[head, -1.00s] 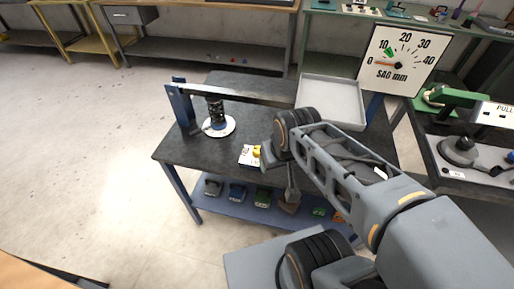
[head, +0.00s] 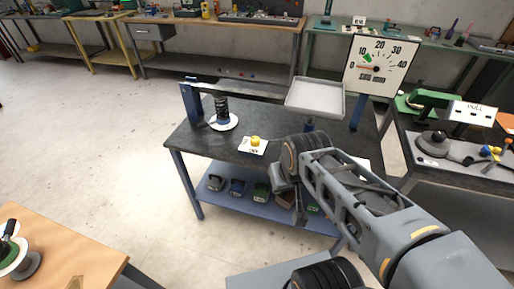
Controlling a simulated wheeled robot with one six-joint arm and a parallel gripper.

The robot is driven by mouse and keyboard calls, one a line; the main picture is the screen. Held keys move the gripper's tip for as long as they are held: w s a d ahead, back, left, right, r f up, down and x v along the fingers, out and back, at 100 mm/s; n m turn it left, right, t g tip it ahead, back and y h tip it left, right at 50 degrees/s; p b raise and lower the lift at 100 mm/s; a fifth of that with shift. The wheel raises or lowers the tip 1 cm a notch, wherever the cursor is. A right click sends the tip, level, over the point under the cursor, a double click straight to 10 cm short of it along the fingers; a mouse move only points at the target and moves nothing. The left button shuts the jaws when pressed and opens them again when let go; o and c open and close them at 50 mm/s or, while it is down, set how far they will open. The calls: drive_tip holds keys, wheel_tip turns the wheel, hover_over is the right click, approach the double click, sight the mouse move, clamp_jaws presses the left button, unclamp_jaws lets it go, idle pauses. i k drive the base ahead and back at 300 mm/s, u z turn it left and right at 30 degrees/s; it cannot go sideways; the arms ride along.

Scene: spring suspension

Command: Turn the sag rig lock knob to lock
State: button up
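The yellow lock knob (head: 255,140) sits on a white label plate (head: 252,149) at the front edge of the dark rig table (head: 200,143). The rig has a blue post (head: 191,103), a dark coil spring (head: 222,106) on a white disc, and a long lever bar (head: 250,90) to a grey tray (head: 315,98). A SAG mm dial (head: 380,66) stands at the right. My arm reaches in from the lower right and its wrist is just right of the knob. My gripper's fingers are not clearly visible; they seem hidden behind or below the wrist.
A lower shelf (head: 240,203) holds several small coloured blocks. A bench with a PULL sign (head: 471,110) stands at the right. A wooden table (head: 60,255) is at the lower left. Open floor (head: 110,130) lies to the left.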

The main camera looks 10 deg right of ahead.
sight(255, 140)
drive_tip(key=u, duration=0.6)
drive_tip(key=i, duration=0.95)
drive_tip(key=z, duration=0.15)
